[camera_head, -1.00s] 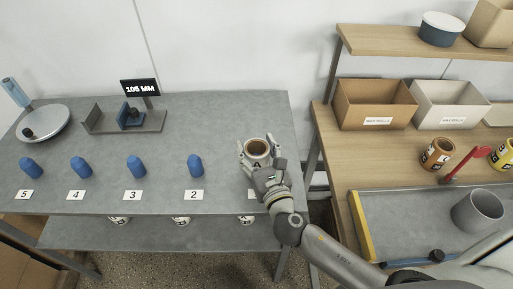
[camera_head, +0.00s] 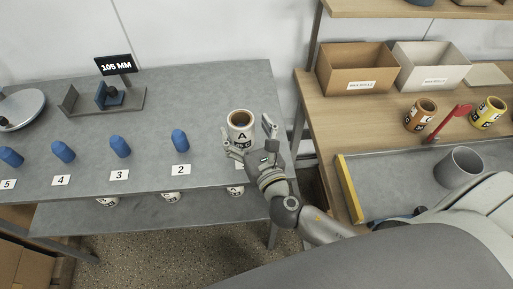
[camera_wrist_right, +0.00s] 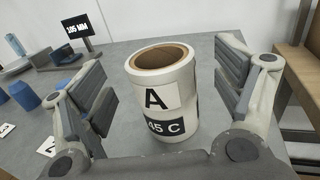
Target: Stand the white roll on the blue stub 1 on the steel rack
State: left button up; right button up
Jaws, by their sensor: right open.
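The white roll (camera_head: 240,127) stands upright at the right end of the grey steel rack (camera_head: 215,95), at the place to the right of stub 2. It carries an "A" label and a "45 C" label in the right wrist view (camera_wrist_right: 163,100). Blue stub 1 is not visible; the roll covers that place. My right gripper (camera_head: 252,138) is open, with its fingers on either side of the roll and apart from it in the right wrist view (camera_wrist_right: 160,100). My left gripper is not in view.
Blue stubs stand in a row to the left, with stub 2 (camera_head: 180,140) nearest. A gauge block (camera_head: 110,98) and a "105 MM" sign (camera_head: 115,65) are behind. The wooden bench (camera_head: 325,120) on the right holds bins, an orange roll (camera_head: 420,115) and a yellow roll (camera_head: 487,112). More rolls sit on the lower shelf.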

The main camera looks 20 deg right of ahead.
jog(key=s, duration=0.8)
jog(key=shift+s, duration=0.2)
